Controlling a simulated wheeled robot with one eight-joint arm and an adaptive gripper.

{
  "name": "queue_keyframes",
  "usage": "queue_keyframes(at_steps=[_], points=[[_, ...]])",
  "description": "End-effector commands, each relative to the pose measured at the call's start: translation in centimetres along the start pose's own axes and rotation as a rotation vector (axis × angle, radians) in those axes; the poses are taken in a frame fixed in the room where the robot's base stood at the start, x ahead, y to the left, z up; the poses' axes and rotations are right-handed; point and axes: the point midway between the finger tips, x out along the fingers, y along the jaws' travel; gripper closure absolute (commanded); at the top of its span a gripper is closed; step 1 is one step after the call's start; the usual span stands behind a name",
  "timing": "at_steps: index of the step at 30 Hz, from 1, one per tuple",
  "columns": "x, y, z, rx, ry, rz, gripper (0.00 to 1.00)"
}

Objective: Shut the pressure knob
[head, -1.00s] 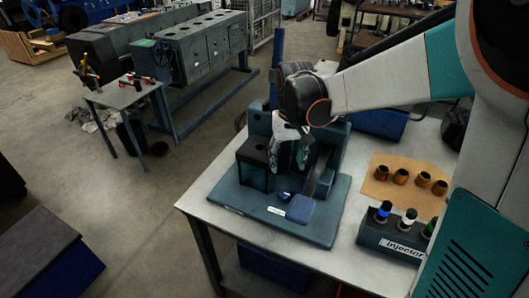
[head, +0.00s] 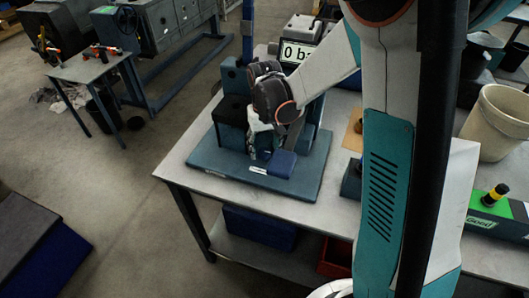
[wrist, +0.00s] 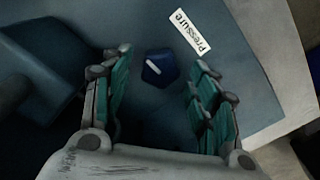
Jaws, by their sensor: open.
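The pressure knob (wrist: 160,68) is small and dark blue with a white line on its top. It sits on the blue-grey base plate (wrist: 245,85), beside a white label reading "Pressure" (wrist: 191,32). In the wrist view my gripper (wrist: 160,60) is open, with one green-padded finger on each side of the knob and a gap to it. I cannot tell how high the fingers are above the plate. In the head view my gripper (head: 262,145) points down over the test stand's plate (head: 215,177) and hides the knob.
A blue block (head: 281,163) stands on the plate right of my gripper. A dark block (head: 232,120) stands to its left. A beige bin (head: 497,122) stands at the right. The table's left front is clear.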

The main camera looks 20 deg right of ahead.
Motion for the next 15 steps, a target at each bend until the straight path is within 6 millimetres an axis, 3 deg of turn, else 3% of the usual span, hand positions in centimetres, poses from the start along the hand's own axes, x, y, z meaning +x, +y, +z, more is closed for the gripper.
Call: queue_keyframes(at_steps=[5,14,15], points=[[1.39,0.0,-0.01,0.0,0.0,0.0,0.46],[1.52,0.0,0.01,0.0,0.0,0.0,0.46],[1.52,0.0,0.01,0.0,0.0,0.0,0.5]])
